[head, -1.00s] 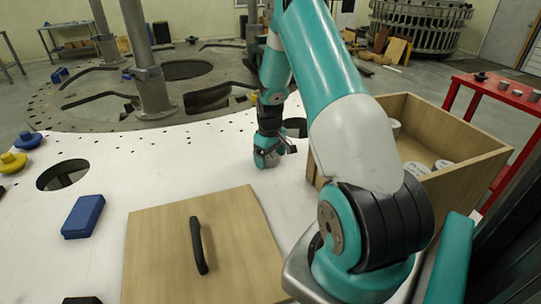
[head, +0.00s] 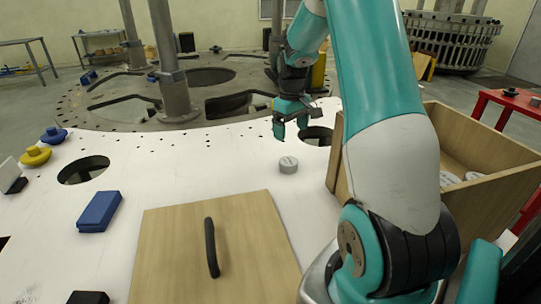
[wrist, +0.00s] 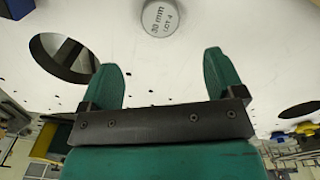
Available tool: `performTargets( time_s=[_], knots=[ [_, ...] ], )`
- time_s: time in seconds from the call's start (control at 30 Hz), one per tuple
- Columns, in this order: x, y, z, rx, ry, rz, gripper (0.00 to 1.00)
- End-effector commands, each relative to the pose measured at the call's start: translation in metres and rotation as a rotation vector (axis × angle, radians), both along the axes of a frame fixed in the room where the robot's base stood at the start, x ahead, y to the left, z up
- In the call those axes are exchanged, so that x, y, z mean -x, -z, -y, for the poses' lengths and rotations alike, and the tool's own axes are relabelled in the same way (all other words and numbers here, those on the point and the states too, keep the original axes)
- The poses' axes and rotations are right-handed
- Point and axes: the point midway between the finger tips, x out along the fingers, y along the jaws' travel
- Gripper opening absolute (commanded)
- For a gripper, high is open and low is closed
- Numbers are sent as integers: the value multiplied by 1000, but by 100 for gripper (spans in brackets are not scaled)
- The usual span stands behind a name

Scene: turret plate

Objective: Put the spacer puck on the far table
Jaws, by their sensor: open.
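A grey-white spacer puck (head: 288,166) stands flat on the white plate (head: 235,160), left of the wooden box. In the wrist view the puck (wrist: 160,18), marked "30 mm LOT 4", lies beyond my fingertips, roughly centred between them. My gripper (head: 290,132) is open and empty, above and apart from the puck. Its two green fingers (wrist: 160,68) are spread wide in the wrist view. Grey tables stand far off at the left (head: 30,42) and the back left (head: 103,50); a red table (head: 490,106) stands at the right. I cannot tell which is the far table.
The open wooden box (head: 482,138) holds more pucks (head: 450,178). A wooden lid with a black handle (head: 212,247) lies in front. A blue block (head: 99,211), yellow knob (head: 35,156) and blue knob (head: 53,135) sit at left. Holes (head: 84,170) open in the plate.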

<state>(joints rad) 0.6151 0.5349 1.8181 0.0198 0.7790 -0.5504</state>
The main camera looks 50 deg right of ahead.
Motion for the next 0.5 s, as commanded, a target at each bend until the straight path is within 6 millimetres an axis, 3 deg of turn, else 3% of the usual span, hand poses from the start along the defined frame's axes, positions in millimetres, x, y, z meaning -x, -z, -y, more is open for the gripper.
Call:
performTargets(
  time_s=[0.07,0.17,0.27,0.37,0.4,0.5],
  knots=[
    [-1,-2,-3,-1,-4,2,88],
    [-7,-13,-29,-10,-41,18,88],
    [-13,-36,-93,-37,-130,56,88],
    [0,-63,-186,-91,-257,100,88],
    [13,-73,-224,-119,-310,114,88],
    [60,-91,-307,-194,-441,138,88]
  ],
)
